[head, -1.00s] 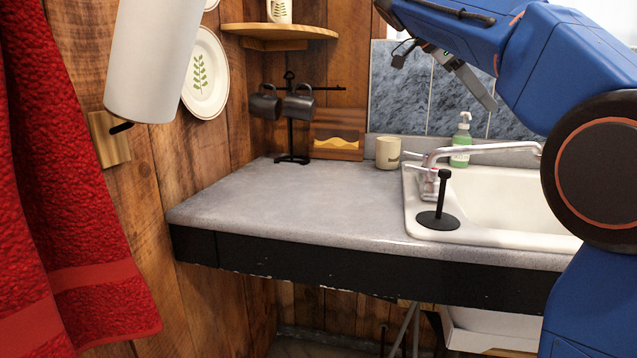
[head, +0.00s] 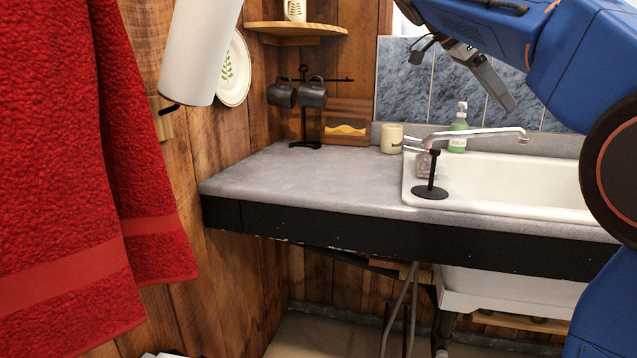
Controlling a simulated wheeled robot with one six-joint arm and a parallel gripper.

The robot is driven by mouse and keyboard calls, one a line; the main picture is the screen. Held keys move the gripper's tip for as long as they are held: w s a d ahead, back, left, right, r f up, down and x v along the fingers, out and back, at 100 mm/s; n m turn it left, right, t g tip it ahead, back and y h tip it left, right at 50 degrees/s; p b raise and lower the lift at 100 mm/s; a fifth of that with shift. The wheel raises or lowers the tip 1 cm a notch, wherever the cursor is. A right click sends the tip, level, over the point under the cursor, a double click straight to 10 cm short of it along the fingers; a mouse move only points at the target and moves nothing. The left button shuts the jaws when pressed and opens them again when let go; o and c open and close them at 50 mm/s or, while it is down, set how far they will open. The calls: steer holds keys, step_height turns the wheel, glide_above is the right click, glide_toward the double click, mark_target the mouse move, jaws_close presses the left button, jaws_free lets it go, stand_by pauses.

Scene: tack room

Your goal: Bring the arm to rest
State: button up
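My arm is blue with dark joints and fills the right side of the head view. My gripper (head: 490,82) is at the upper right, in the air above the sink and in front of the blue tiles. Its dark finger points down and to the right. I see it from the side, so I cannot tell whether it is open or shut. Nothing visible hangs from it.
A grey counter (head: 300,180) with a white sink (head: 520,185) lies below. A black stand (head: 431,175), a tap (head: 475,135), a green soap bottle (head: 458,130), a cream mug (head: 391,138) and a mug tree (head: 304,115) stand there. Red towels (head: 60,170) hang at left.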

steer(key=s+a+f+n+t+y, duration=0.1)
steer(key=s+f+n, duration=0.6)
steer(key=f, duration=0.7)
steer(key=s+a+f+n+t+y, duration=0.2)
steer(key=s+a+f+n+y, duration=0.2)
steer(key=s+f, duration=0.8)
steer(key=s+a+f+n+t+y, duration=0.2)
steer(key=s+f+n, duration=0.7)
steer(key=f, duration=0.8)
steer(key=shift+s+a+n+y, duration=0.25)
steer(key=shift+a+y, duration=0.4)
steer(key=shift+y, duration=0.35)
